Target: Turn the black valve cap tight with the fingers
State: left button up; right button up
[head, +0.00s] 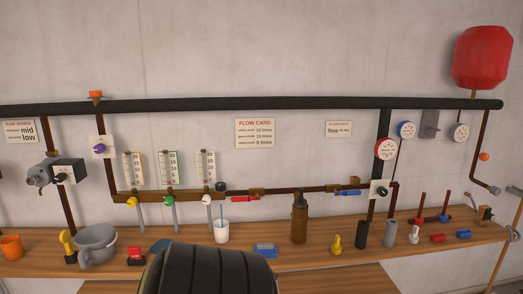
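A small round black cap (221,187) sits at the right end of the brass manifold (160,196), where the brown pipe runs on to the right. It looks like the black valve cap, but it is too small to tell how tight it is. Another black knob (382,191) sits on a white plate at the right, below the red gauge (386,149). Neither of my grippers shows in the head view, and nothing touches the cap.
Three flow meters (169,168) with yellow, green and white valves stand left of the cap. A dark ribbed shape covers the bottom centre. A red lever (244,198) hangs right of the cap.

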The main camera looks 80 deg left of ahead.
aim_at(220, 186)
jog(key=u, duration=2.4)
jog(key=i, duration=0.4)
jog(key=u, duration=0.45)
